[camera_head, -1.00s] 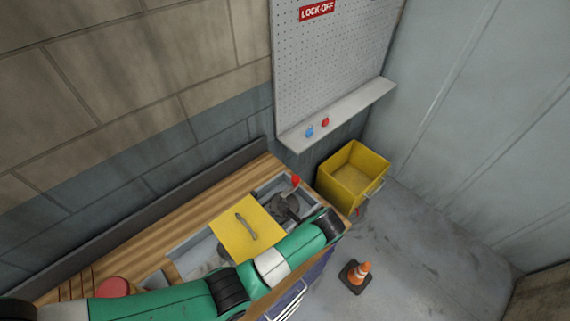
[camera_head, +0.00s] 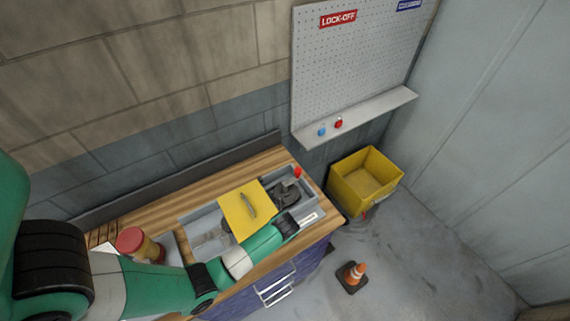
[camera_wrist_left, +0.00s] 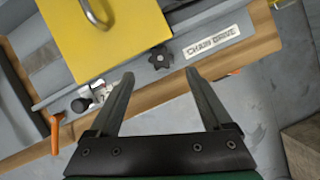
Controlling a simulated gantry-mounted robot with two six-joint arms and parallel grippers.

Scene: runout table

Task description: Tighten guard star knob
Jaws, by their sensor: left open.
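The black star knob (camera_wrist_left: 160,57) sits on the grey housing at the edge of the yellow guard (camera_wrist_left: 105,35), beside the CHAIN DRIVE label (camera_wrist_left: 212,42). My left gripper (camera_wrist_left: 160,75) is open and empty. In the left wrist view its two fingers lie either side of the knob's line, with the knob just beyond the gap between the tips. In the head view my left arm reaches across the front of the yellow guard (camera_head: 238,215), and I cannot make out the knob or the fingers there. My right gripper is not in view.
A black-knobbed metal fitting (camera_wrist_left: 88,98) and an orange lever (camera_wrist_left: 55,135) lie left of the fingers. A red-lidded container (camera_head: 131,240) stands on the bench.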

